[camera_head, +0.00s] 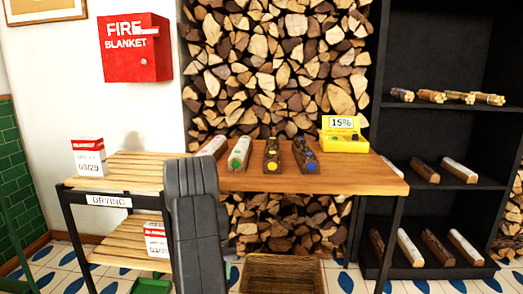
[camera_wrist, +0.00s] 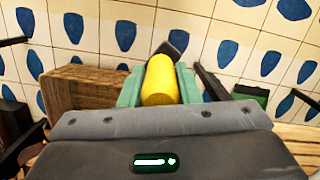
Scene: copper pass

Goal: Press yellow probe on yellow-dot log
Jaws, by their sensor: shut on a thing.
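The yellow-dot log (camera_head: 272,150) is dark-barked and lies on the wooden table, its yellow-dotted end facing me. It stands between the green-dot log (camera_head: 240,150) and the blue-dot log (camera_head: 304,152). In the wrist view my gripper (camera_wrist: 160,88) is shut on the yellow probe (camera_wrist: 160,78), with one teal finger on each side. Tiled floor shows beyond the probe, and no log shows in that view. In the head view my dark arm stands in front of the table's left part, and I cannot see the gripper or probe there.
A yellow meter (camera_head: 345,143) reading 15% stands at the table's back right. A fourth log (camera_head: 213,146) lies at the left of the row. The wooden table (camera_head: 365,180) is clear at its front right. A slatted drying rack (camera_head: 137,170) stands left, a dark shelf right, a basket (camera_head: 282,274) below.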

